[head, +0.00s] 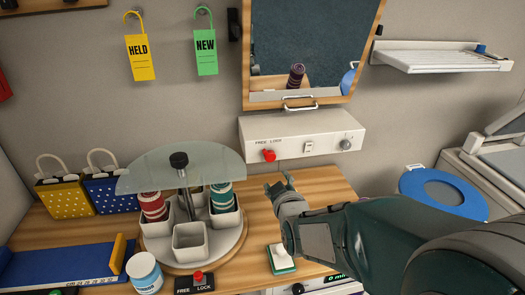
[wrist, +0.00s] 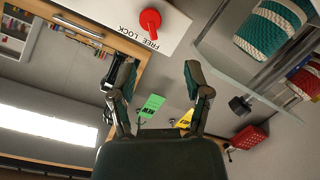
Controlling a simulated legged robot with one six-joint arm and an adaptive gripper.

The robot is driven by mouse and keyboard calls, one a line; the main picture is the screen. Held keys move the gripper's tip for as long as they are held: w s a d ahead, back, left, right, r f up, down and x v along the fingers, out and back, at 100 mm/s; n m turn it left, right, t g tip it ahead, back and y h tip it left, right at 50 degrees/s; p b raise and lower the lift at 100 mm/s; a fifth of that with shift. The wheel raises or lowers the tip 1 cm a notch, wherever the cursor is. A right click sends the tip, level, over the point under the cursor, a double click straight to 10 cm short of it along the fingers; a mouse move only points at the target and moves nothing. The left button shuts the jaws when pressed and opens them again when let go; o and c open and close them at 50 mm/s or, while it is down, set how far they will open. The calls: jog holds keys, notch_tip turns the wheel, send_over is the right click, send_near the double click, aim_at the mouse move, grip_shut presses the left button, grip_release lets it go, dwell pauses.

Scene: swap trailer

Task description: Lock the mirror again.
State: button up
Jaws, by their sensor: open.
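The mirror (head: 312,45) hangs on the wall in a wooden frame, with a metal handle (head: 299,103) at its lower edge. The handle also shows in the wrist view (wrist: 77,26). Below the mirror is a white box (head: 325,133) marked FREE and LOCK. Its red knob (head: 269,155) sits under the words; in the wrist view the knob (wrist: 150,20) appears to point toward FREE. My gripper (head: 279,181) is open and empty, below the red knob and apart from it. Its two spread fingers (wrist: 160,68) show in the wrist view with nothing between them.
A carousel with a glass top (head: 180,170) and thread spools stands left of my gripper. A second red knob (head: 198,276) marked FREE and LOCK is at the counter front. A rocker switch (head: 309,147) and round knob (head: 346,144) are on the white box. A wall shelf (head: 440,58) is right.

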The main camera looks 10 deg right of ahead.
aim_at(266, 156)
jog(key=w, duration=0.4)
jog(key=w+t, duration=0.1)
jog(key=w, duration=0.3)
jog(key=w+n+t, duration=0.1)
jog(key=w, duration=0.3)
jog(key=shift+w+f, duration=0.25)
jog(key=shift+w, duration=0.05)
grip_shut()
jog(key=shift+f, duration=0.1)
jog(key=shift+s, duration=0.1)
